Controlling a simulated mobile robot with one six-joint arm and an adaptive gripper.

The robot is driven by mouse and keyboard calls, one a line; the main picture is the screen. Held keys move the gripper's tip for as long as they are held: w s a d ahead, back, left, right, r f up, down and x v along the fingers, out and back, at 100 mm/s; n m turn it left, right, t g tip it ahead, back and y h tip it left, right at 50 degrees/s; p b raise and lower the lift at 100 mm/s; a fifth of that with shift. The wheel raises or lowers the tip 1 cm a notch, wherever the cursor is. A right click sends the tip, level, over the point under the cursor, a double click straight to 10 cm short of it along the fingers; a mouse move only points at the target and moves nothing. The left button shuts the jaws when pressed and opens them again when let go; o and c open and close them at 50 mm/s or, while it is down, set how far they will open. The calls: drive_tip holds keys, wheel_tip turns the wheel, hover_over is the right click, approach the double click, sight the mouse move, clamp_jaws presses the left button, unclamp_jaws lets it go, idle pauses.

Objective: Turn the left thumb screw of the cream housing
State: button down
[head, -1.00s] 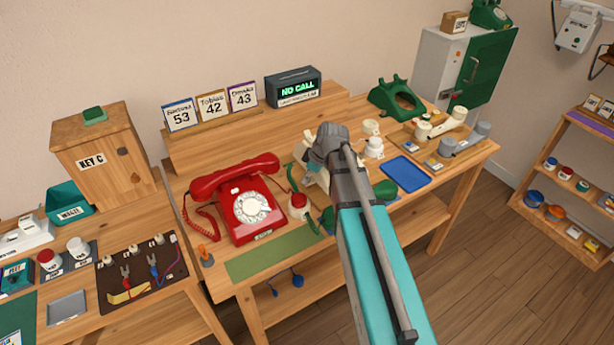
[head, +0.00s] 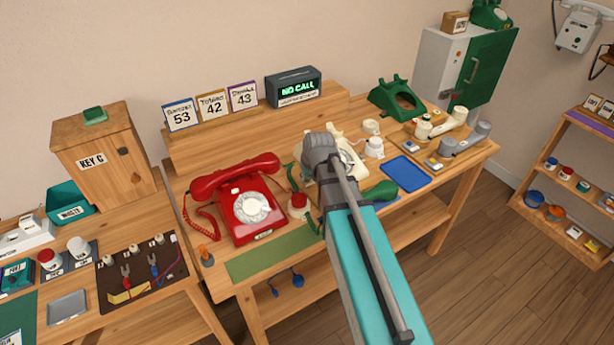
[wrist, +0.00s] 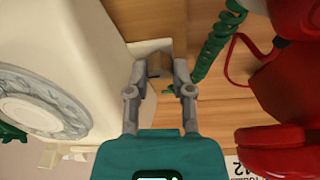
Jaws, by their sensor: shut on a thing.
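The cream housing (wrist: 75,60) fills the left of the wrist view, with its grey dial (wrist: 40,105) showing. In the head view only part of the cream housing (head: 350,158) shows behind my arm. My gripper (wrist: 160,72) is at the side of the housing, its two fingers shut on a small grey-brown thumb screw (wrist: 158,62). A pale tab (wrist: 150,46) sits just beyond the fingertips. Most of the screw is hidden between the fingers, so its angle cannot be told. In the head view my arm hides the fingertips.
A red phone (head: 240,205) stands close by on the left of the table; it is also close to my gripper in the wrist view (wrist: 290,90). A green coiled cord (wrist: 215,45) lies between them. A blue tray (head: 406,173) and a dark green handset part (head: 380,192) lie to the right.

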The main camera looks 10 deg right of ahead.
sight(308, 177)
drive_tip(key=shift+m, duration=0.4)
drive_tip(key=shift+c, duration=2.4)
unclamp_jaws()
drive_tip(key=shift+c, duration=0.5)
wheel_tip(308, 177, up, 5)
drive_tip(key=p, duration=0.5)
drive_tip(key=shift+s, duration=0.1)
